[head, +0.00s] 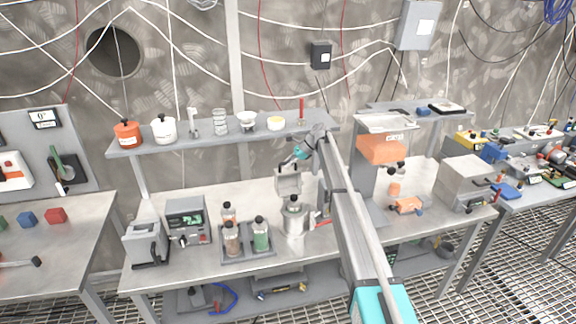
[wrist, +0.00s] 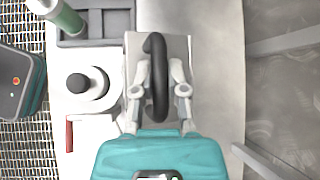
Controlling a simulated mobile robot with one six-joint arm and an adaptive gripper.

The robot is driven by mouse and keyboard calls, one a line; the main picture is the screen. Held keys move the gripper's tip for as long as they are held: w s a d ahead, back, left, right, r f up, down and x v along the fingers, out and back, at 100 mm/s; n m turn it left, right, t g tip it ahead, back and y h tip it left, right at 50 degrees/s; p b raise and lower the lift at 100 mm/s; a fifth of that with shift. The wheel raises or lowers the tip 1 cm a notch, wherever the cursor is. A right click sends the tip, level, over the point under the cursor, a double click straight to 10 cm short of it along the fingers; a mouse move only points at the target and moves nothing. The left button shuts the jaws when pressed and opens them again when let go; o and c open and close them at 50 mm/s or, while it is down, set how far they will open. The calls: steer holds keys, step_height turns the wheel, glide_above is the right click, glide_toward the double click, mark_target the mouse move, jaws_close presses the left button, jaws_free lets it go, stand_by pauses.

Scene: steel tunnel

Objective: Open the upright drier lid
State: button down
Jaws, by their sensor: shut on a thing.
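A pale grey upright box, which I take to be the drier (head: 289,186), stands on the middle bench behind a steel pot. In the wrist view its flat pale top (wrist: 180,48) carries a curved black handle (wrist: 155,45). My gripper (head: 291,163) comes in over the box from the right; in the wrist view the two fingers (wrist: 159,88) are closed on either side of the handle. Whether the lid is raised cannot be told. My arm and gripper hide part of the box.
The steel pot with a black knob (head: 295,217) stands close in front. A grey tray (head: 247,252) of bottles is to its left. A shelf (head: 215,139) with pots and cups runs above. Bare bench shows left of the box.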

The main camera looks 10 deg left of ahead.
steer(key=shift+s+a, duration=0.1)
steer(key=shift+a, duration=0.05)
steer(key=c, duration=0.8)
jaws_free()
steer(key=shift+a, duration=0.1)
steer(key=shift+c, duration=0.2)
steer(key=shift+o, duration=1)
steer(key=shift+r, duration=0.15)
